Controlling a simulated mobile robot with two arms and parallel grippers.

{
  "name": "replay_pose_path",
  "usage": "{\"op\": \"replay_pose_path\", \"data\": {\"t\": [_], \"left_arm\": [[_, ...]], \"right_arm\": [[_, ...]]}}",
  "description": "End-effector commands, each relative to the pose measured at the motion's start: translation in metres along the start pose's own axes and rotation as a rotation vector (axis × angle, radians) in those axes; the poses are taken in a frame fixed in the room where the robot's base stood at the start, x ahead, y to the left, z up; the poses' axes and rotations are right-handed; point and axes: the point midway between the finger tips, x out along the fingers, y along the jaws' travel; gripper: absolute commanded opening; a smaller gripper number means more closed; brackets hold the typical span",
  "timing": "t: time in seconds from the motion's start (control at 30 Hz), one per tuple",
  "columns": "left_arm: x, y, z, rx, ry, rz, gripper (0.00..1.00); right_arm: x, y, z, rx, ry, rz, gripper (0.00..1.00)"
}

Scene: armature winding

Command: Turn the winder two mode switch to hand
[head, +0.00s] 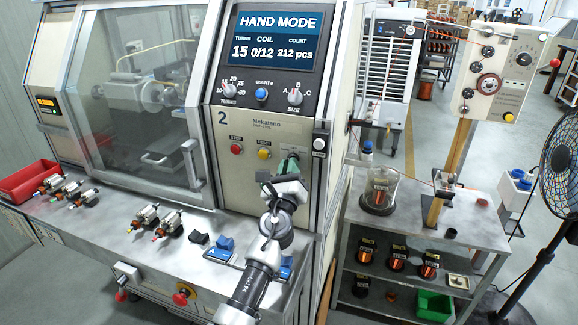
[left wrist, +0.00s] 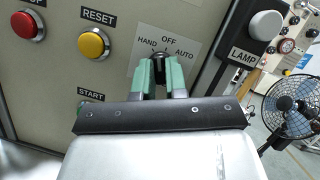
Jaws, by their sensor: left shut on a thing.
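The mode switch (left wrist: 161,60) of winder two is a dark knob on a light plate marked HAND, OFF and AUTO. My left gripper (left wrist: 162,76) has its two green fingers on either side of the knob and is shut on it. In the head view the left gripper (head: 282,172) is at the lower right of the panel, and its fingers and wrist largely hide the switch. The winder display (head: 276,35) reads HAND MODE. The knob's exact pointing direction is hard to see between the fingers. My right gripper is not in view.
Red stop (head: 236,149) and yellow reset (head: 264,153) buttons sit left of the switch; a green START button (left wrist: 82,108) is partly hidden below.

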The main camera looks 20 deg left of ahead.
Motion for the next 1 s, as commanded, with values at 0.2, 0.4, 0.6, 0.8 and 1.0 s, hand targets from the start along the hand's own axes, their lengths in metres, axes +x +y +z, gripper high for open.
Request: {"op": "replay_pose_path", "data": {"t": [0.2, 0.4, 0.6, 0.8, 1.0], "left_arm": [[0.0025, -0.0028, 0.0056, -0.165, -0.009, 0.065, 0.00], [0.0026, -0.0034, 0.0058, -0.277, -0.009, 0.110, 0.00], [0.0027, -0.0033, 0.0061, -0.341, -0.010, 0.137, 0.00], [0.0029, -0.0036, 0.0063, -0.370, -0.010, 0.147, 0.00], [0.0030, -0.0037, 0.0065, -0.375, -0.011, 0.148, 0.00]], "right_arm": [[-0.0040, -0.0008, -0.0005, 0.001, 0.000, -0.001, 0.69], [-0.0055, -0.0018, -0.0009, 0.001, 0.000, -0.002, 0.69], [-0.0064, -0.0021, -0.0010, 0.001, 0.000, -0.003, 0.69], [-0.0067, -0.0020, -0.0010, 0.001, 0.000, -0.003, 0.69], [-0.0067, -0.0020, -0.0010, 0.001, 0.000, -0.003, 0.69]]}}
